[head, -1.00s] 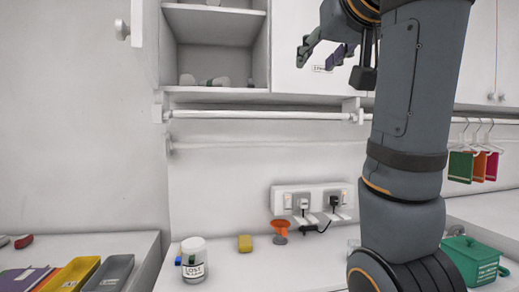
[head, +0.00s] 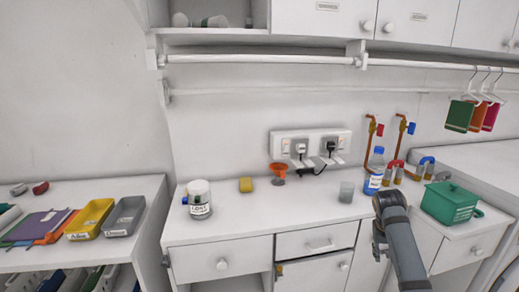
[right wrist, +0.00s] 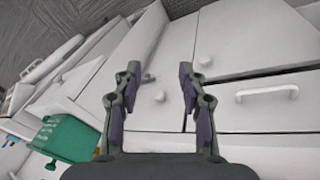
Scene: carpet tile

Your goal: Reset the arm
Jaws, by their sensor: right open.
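My right arm comes in from the lower right in the head view. My right gripper (head: 379,243) is low in front of the white cabinet, below the counter's front edge. In the right wrist view my right gripper (right wrist: 157,88) has its two fingers wide apart, with nothing between them. White cabinet fronts (right wrist: 165,60) with a round knob show beyond the fingers. My left gripper is in no view.
The counter (head: 260,222) holds a lidded jar (head: 200,201), yellow sponge (head: 246,185), orange funnel (head: 278,170), grey cup (head: 346,192), blue-capped bottle (head: 373,178) and green box (head: 450,203). Yellow (head: 90,219) and grey (head: 125,216) trays lie left. A rail (head: 260,59) runs above.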

